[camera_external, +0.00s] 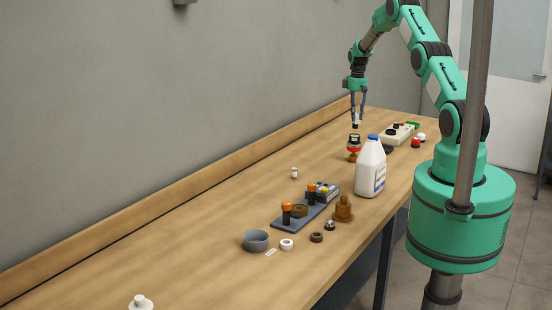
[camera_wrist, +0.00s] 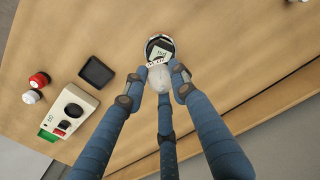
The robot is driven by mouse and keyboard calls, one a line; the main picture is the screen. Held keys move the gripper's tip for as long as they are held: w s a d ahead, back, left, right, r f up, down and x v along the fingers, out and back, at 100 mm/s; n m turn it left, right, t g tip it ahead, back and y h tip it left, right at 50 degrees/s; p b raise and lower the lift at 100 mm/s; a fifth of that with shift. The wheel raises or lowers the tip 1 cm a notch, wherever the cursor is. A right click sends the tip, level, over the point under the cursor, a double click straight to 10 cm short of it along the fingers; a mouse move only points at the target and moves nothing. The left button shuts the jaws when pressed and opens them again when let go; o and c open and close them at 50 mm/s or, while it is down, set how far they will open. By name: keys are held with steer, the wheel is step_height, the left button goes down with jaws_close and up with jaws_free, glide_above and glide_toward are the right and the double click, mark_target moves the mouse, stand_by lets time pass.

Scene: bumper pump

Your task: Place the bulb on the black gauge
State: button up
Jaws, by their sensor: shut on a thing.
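My gripper (camera_wrist: 159,80) is shut on a pale, translucent bulb (camera_wrist: 158,76), seen between the fingertips in the wrist view. In the external view my gripper (camera_external: 357,118) points down and the bulb is too small to make out clearly. A round gauge (camera_wrist: 160,46) with a dark rim, a pale face with lettering and some red lies just beyond the bulb in the wrist view, partly hidden by it.
A black square tray (camera_wrist: 97,72) and a beige box (camera_wrist: 70,110) with dark knobs lie beside the gauge. Red and white caps (camera_wrist: 38,80) lie farther left. A white jug (camera_external: 371,168) stands near the gauge. Bare table lies along the wall.

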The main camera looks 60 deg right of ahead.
mark_target(356, 122)
steer(key=shift+f+p, duration=0.45)
steer(key=shift+f, duration=1.25)
steer(key=shift+f, duration=0.1)
steer(key=o, duration=1.1)
steer(key=shift+c, duration=0.2)
step_height(356, 122, up, 12)
steer(key=shift+r+b, duration=0.1)
steer(key=shift+b, duration=0.9)
